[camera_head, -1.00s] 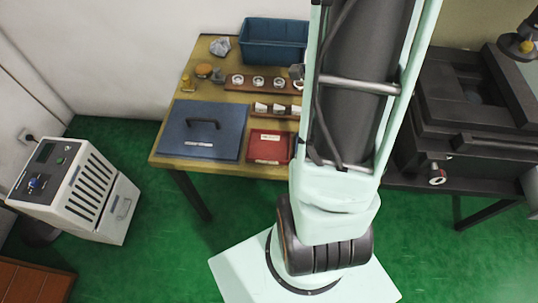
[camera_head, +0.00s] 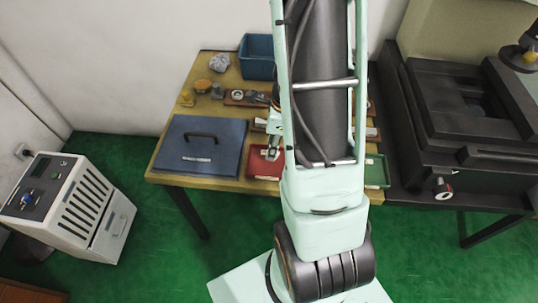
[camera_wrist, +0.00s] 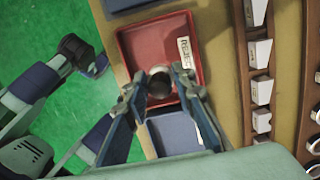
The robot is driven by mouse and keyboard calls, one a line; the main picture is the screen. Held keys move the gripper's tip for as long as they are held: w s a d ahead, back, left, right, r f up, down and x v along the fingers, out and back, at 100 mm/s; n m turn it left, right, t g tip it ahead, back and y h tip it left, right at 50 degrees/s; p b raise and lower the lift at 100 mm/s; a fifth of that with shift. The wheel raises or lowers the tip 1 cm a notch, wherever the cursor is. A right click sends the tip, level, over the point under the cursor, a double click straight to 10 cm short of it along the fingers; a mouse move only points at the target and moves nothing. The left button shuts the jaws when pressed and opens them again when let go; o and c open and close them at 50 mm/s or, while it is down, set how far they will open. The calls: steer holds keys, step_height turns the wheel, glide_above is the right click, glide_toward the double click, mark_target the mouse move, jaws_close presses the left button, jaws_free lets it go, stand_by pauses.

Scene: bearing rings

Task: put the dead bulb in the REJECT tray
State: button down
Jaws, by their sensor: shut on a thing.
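The dead bulb (camera_wrist: 160,82) shows in the wrist view as a small, dark, rounded thing between my fingertips. My gripper (camera_wrist: 160,88) is shut on it. Bulb and fingertips appear over the red REJECT tray (camera_wrist: 143,45), which carries a white label reading REJECT. How high the bulb is above the tray floor, I cannot tell. In the head view my gripper (camera_head: 272,150) is over the red tray (camera_head: 257,168), with my arm covering the tray's right part. The bulb cannot be made out there.
A blue panel with a black handle (camera_head: 212,160) lies left of the red tray. A green tray (camera_head: 377,172) is right of it. Racks with several white pieces (camera_wrist: 260,90) stand alongside. A blue bin (camera_head: 256,68) is at the back; a dark machine (camera_head: 450,120) stands right.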

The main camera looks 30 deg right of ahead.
steer(key=shift+w+a+f, duration=0.2)
steer(key=shift+w+f, duration=0.05)
steer(key=shift+f, duration=0.2)
steer(key=shift+w+a+f+b, duration=0.15)
steer(key=shift+f+b, duration=0.4)
steer(key=shift+f, duration=1.1)
steer(key=shift+f, duration=0.2)
steer(key=c, duration=1.6)
jaws_free()
steer(key=shift+r, duration=0.1)
steer(key=r+p, duration=0.1)
steer(key=r, duration=0.3)
steer(key=d+r+p, duration=0.1)
steer(key=r, duration=0.3)
steer(key=s+r+p, duration=0.1)
steer(key=r, duration=0.3)
steer(key=shift+d, duration=0.3)
